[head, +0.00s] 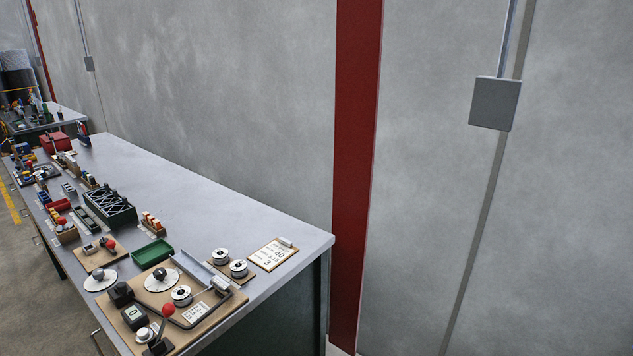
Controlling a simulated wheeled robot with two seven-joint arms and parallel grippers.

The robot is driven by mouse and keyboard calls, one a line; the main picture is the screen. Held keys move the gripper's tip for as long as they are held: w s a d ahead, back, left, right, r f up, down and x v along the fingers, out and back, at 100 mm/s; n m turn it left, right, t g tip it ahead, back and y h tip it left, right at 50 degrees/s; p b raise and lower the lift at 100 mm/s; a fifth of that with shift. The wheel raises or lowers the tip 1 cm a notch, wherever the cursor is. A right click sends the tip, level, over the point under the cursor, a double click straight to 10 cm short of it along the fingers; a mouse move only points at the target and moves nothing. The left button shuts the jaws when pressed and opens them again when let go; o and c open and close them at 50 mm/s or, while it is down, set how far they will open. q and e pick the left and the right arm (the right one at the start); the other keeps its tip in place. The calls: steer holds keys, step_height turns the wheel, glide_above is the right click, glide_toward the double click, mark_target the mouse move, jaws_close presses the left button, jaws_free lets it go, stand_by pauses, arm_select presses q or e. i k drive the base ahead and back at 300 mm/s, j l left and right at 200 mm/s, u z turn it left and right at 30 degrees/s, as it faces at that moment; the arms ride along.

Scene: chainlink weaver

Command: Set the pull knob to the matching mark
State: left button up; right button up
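A wooden board (237,306) at the near right end of the grey bench carries a round white dial (151,287) with a dark knob (160,273) on it. A smaller board (85,252) holds another red knob (111,244). I cannot tell which is the pull knob, and the marks are too small to read. A clipboard (266,262) shows "40" and "3". Neither gripper is in view.
The long grey bench (190,195) has clear room along its back. A red post (355,150) rises by the bench's right end.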

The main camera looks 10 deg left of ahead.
mark_target(160, 274)
steer(key=u, duration=1.25)
